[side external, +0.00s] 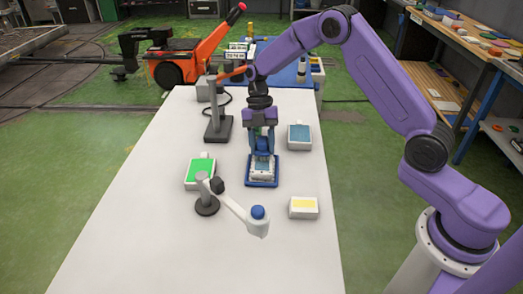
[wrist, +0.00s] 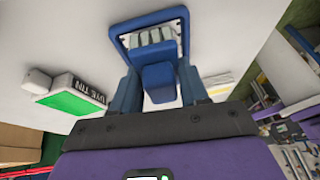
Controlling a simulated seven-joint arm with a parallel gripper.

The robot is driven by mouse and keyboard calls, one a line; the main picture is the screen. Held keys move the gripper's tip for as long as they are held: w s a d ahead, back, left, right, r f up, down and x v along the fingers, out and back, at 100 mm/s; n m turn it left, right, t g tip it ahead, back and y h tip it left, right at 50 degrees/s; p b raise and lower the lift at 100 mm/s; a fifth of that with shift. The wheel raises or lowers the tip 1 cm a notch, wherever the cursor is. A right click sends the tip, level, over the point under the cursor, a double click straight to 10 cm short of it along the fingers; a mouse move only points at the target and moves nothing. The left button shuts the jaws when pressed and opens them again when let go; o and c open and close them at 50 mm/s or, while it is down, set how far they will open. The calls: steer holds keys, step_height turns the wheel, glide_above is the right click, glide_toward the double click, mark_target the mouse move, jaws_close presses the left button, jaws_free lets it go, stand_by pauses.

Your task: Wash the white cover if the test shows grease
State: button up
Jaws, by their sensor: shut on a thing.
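My gripper (side external: 262,143) points down over the middle of the white table and is shut on a blue block-like handle (wrist: 158,75). Just below it is a blue-rimmed tray (side external: 262,184) with pale, ribbed pieces inside; the tray also shows in the wrist view (wrist: 119,30). I cannot tell whether the held handle touches what lies in the tray. No white cover can be told apart with certainty; the pale piece in the tray (side external: 262,168) is partly hidden by my gripper.
Another stand (side external: 218,128) is behind. The table's front is clear.

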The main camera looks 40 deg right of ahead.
mark_target(261, 172)
steer(key=shift+w+d, duration=0.25)
steer(key=shift+s+a, duration=2.8)
steer(key=shift+s+a+r, duration=0.1)
steer(key=shift+a+r, duration=0.05)
steer(key=shift+r, duration=0.4)
steer(key=shift+s+a+r, duration=0.1)
steer(key=shift+r, duration=3.3)
